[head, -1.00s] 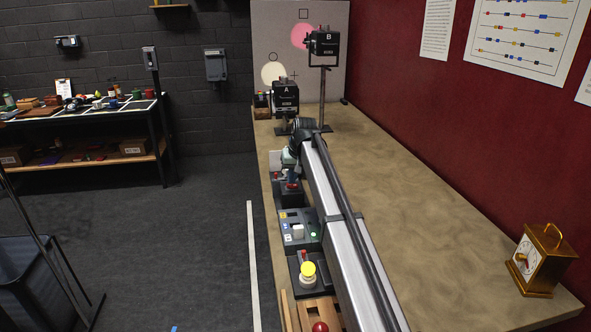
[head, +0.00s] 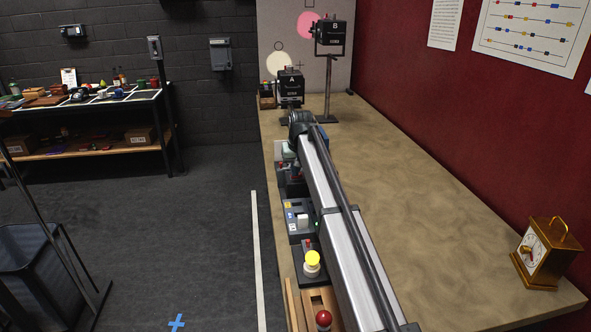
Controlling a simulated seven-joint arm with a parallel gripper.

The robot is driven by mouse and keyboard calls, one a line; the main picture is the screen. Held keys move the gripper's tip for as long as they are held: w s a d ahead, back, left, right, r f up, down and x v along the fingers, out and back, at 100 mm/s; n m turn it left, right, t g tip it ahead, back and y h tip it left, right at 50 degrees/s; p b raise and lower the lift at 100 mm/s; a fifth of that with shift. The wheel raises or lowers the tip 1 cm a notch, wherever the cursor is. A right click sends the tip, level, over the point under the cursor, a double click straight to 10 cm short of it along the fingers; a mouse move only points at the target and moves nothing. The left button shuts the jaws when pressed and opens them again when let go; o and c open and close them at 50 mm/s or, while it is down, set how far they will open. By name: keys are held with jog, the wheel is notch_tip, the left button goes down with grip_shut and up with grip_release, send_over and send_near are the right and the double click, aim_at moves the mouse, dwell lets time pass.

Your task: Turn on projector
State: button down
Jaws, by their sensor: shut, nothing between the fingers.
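Projector A (head: 290,88), a black lamp box, stands low at the far end of the bench. Projector B (head: 329,38), a similar black box, stands behind it on a taller post. A cream disc (head: 278,64) and a pink disc (head: 308,25) show on the pale screen (head: 285,20) behind them. A row of controls runs along the bench's left edge: a yellow button (head: 312,258), a red ball knob (head: 323,319), and a grey panel with a white block (head: 303,221). My gripper (head: 290,154) is shut over the farther controls. My arm hides much of it, and contact cannot be told.
A shelf of small items (head: 90,100) and a dark bin (head: 40,265) stand left, across open floor.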

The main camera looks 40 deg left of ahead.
jog(key=shift+w+d, duration=0.6)
jog(key=shift+r, duration=0.25)
jog(key=r, duration=0.2)
jog(key=w+d+r, duration=0.1)
jog(key=shift+w+r, duration=0.1)
jog(key=shift+r, duration=0.15)
jog(key=v, duration=0.9)
jog(key=shift+d+r, duration=0.3)
jog(key=shift+d, duration=0.1)
jog(key=shift+w, duration=0.1)
